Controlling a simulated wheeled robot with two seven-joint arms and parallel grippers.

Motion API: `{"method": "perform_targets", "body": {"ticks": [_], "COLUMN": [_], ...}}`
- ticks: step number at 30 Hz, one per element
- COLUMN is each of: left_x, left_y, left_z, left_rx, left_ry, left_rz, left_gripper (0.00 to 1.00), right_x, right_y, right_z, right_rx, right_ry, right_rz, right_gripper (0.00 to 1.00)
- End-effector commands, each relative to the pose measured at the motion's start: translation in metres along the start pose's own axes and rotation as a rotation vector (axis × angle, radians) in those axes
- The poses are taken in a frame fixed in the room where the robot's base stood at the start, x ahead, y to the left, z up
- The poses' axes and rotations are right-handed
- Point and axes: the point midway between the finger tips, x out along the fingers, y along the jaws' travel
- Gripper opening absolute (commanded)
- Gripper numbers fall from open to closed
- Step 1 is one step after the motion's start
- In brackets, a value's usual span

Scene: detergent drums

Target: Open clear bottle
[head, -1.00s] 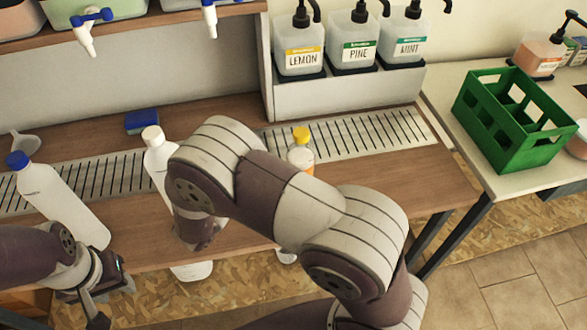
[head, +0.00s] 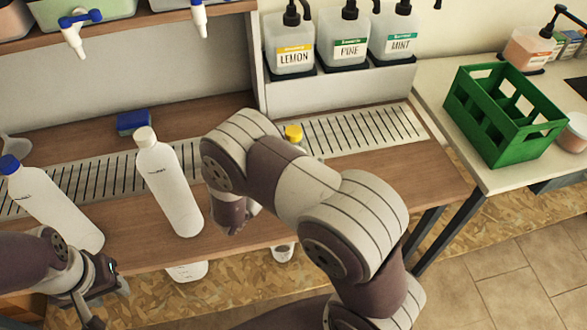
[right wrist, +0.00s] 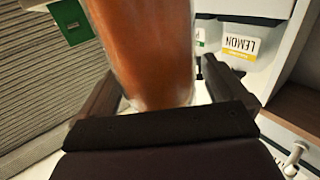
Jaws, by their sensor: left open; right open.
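A clear bottle with a yellow cap (head: 293,133) stands at the slatted strip in the head view, mostly hidden behind my right arm. In the right wrist view, a clear bottle with orange-brown contents (right wrist: 150,40) stands between the open fingers of my right gripper (right wrist: 158,78); its cap is out of that view. I cannot tell whether the fingers touch it. My left gripper (head: 106,288) is open and empty at the counter's front edge, below a white bottle with a blue cap (head: 50,205).
A white bottle with a white cap (head: 168,185) stands left of my right arm. A blue sponge (head: 134,122) lies behind it. Lemon (head: 290,48), Pine and Mint pump bottles stand on the rear ledge. A green crate (head: 500,125) is on the right table.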

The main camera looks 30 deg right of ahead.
Motion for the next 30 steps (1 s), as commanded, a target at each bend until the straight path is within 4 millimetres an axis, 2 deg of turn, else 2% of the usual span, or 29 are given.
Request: {"method": "perform_targets", "body": {"ticks": [3,8,9,14,15,17,24,30], "left_x": [0.000,0.000,0.000,0.000,0.000,0.000,-0.001,-0.006], "left_y": [0.000,0.000,0.000,0.000,0.000,0.000,0.000,0.000], "left_z": [0.000,0.000,0.000,0.000,0.000,0.000,0.000,-0.001], "left_rx": [0.000,0.000,0.000,0.000,0.000,0.000,0.000,0.000], "left_ry": [0.000,0.000,0.000,0.000,0.000,0.000,0.000,0.000], "left_rz": [0.000,0.000,0.000,0.000,0.000,0.000,0.000,0.000], "left_gripper": [0.43,0.43,0.43,0.43,0.43,0.43,0.43,0.43], "right_x": [0.010,0.010,0.010,0.010,0.010,0.010,0.010,0.010], "right_y": [0.000,0.000,0.000,0.000,0.000,0.000,0.000,-0.001], "right_z": [0.000,0.000,0.000,0.000,0.000,0.000,-0.003,-0.025], "right_rx": [0.000,0.001,0.001,0.000,0.000,0.002,0.002,0.005], "right_ry": [-0.001,-0.001,-0.001,-0.001,-0.001,0.000,0.000,0.000], "right_rz": [0.000,-0.002,-0.002,-0.002,-0.002,-0.001,-0.001,-0.001], "right_gripper": [0.99,0.99,0.96,0.44,0.31,0.16,0.16,0.16]}}
